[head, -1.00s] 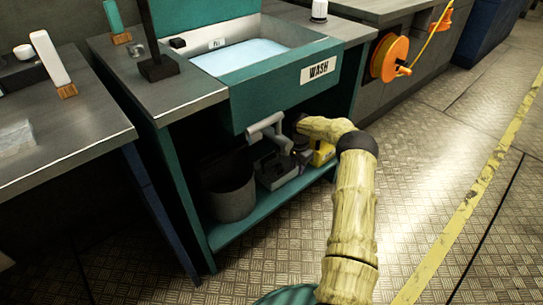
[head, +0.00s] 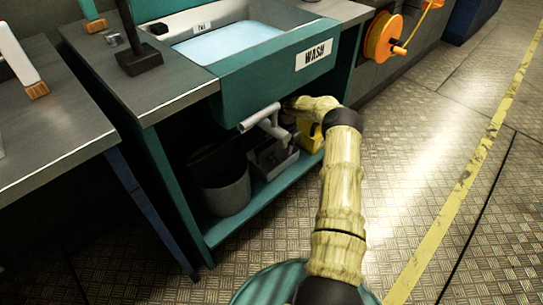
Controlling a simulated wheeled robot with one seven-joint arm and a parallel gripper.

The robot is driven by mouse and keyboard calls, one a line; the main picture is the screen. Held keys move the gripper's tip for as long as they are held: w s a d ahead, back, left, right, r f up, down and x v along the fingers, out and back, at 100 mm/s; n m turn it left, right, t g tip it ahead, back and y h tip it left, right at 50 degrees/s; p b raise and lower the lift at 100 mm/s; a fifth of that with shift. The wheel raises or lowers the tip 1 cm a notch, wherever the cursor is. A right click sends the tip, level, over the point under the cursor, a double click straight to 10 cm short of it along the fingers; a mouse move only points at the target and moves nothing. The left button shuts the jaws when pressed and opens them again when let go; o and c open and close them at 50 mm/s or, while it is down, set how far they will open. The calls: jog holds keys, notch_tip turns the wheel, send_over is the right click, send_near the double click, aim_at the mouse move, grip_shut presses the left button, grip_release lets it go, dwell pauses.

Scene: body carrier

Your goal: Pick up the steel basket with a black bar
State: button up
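A grey, open-topped box (head: 284,166) sits on the low shelf under the sink, right of a dark bucket. It may be the steel basket, but it is small and in shadow, and I cannot make out a black bar on it. My arm reaches in from the lower right and bends left under the sink front. My gripper is at the far end of it, in the dark above or beside the box.
The dark bucket (head: 222,188) stands left on the shelf (head: 232,224). A yellow item (head: 311,138) is at the right. The teal sink front (head: 265,82) overhangs. The floor at right is clear.

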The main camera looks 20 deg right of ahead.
jog(key=b, duration=0.2)
send_over(283, 170)
jog(key=f, duration=0.3)
jog(key=d+f, duration=0.1)
jog(key=f, duration=0.1)
jog(key=shift+w+f, duration=0.2)
jog(key=shift+w, duration=0.2)
jog(key=shift+s+f+b, duration=0.1)
jog(key=shift+f+b, duration=0.55)
notch_tip(283, 170, down, 4)
jog(key=b, duration=0.2)
jog(key=shift+a+b, duration=0.15)
jog(key=shift+b, duration=0.25)
jog(key=shift+r, duration=0.1)
grip_shut()
